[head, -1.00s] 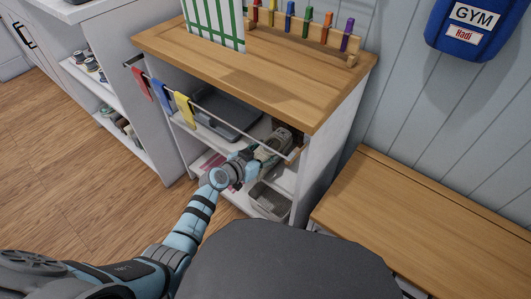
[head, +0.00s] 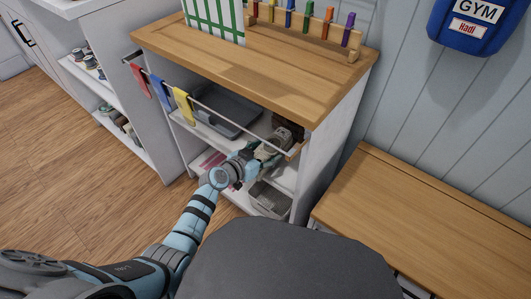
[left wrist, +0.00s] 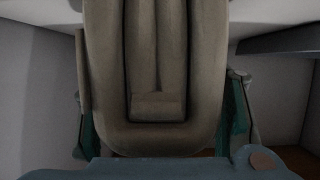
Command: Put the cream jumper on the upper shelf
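The cream jumper (head: 270,150), folded and greyish beige in this light, is at the right end of the open wooden-topped unit, by its upper shelf (head: 284,178). My left gripper (head: 252,162) reaches in from the front, at the rail. In the left wrist view the jumper (left wrist: 175,60) fills the space between the two fingers, which press close along its sides. The gripper looks shut on it. I cannot tell whether the jumper rests on the shelf. My right gripper is not in view.
A rail (head: 225,118) with red, blue and yellow cloths crosses the unit's front. A grey tray (head: 232,108) takes the upper shelf's left part. A dark brown item (head: 289,128) is behind the jumper. A grey basket (head: 270,200) stands below. A wooden bench (head: 430,225) is at right.

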